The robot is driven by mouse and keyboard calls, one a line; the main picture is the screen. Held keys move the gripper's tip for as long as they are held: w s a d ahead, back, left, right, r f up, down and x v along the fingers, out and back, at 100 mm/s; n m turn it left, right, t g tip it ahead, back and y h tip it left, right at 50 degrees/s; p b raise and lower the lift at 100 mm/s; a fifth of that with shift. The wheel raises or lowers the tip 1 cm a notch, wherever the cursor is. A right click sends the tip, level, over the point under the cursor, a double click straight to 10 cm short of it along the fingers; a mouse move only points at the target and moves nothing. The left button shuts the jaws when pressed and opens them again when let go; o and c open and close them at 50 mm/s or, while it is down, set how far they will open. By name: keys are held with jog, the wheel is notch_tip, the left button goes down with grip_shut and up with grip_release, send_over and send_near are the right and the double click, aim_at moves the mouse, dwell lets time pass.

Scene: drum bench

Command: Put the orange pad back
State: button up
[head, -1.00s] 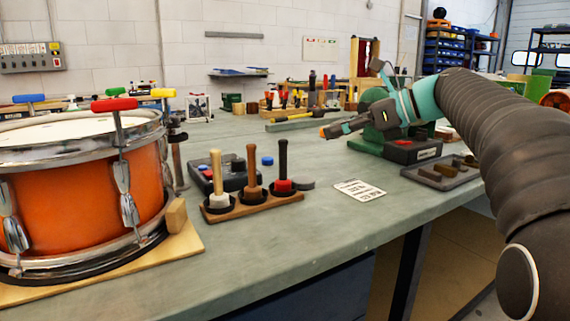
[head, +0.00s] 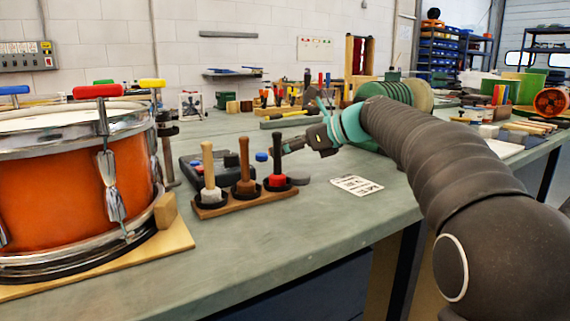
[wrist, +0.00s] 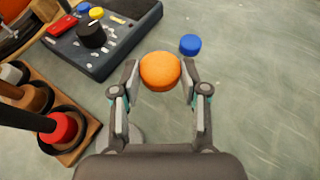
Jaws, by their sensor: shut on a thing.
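My gripper (wrist: 160,88) is shut on the orange pad (wrist: 160,70), a round disc between its two fingertips in the wrist view. In the head view my gripper (head: 284,148) is above the bench, just right of the mallet handles; the pad is too small to make out there. A dark control box (wrist: 130,32) lies ahead and left of the pad in the wrist view, with a red piece (wrist: 62,27), a yellow piece (wrist: 96,13) and a black knob (wrist: 92,35) on it. The box (head: 188,163) is partly hidden behind the mallets in the head view.
A blue disc (wrist: 190,44) lies loose on the bench, right of the box. A wooden rack (head: 240,202) holds three upright mallets close by. An orange drum (head: 75,190) stands at the left. A printed card (head: 356,185) lies on the bench, with clear surface around it.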

aim_at(285, 171)
jog(key=shift+f+b, duration=0.45)
jog(key=shift+f, duration=1.25)
jog(key=shift+f, duration=0.2)
jog(key=shift+f, duration=0.65)
jog(key=o, duration=1.1)
jog(key=shift+f, duration=0.1)
jog(key=shift+o, duration=0.2)
jog(key=shift+d+r, duration=0.1)
jog(key=shift+r, duration=0.25)
jog(key=v, duration=0.6)
jog(key=r+p+v, duration=0.1)
jog(key=v, duration=0.5)
jog(key=shift+r, duration=0.15)
